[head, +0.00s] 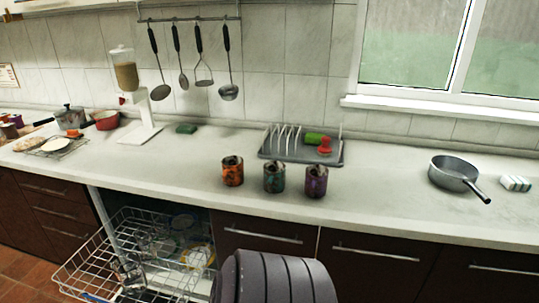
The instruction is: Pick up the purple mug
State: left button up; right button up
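The purple mug (316,182) stands upright on the white counter near its front edge. It is the rightmost of three similar enamel mugs in a row. The green mug (274,178) is just left of it, and the orange mug (232,171) is further left. All three show dark marks, and their handles are hard to make out. Neither of my grippers is in view, and nothing is touching the purple mug.
A dish rack (285,155) with a green and a red item stands behind the mugs. A grey pan (455,174) sits to the right, its handle toward the front edge. An open dishwasher rack (130,255) juts out below left. The counter between purple mug and pan is clear.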

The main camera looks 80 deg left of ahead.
aim_at(315, 184)
jog(key=u, duration=2.7)
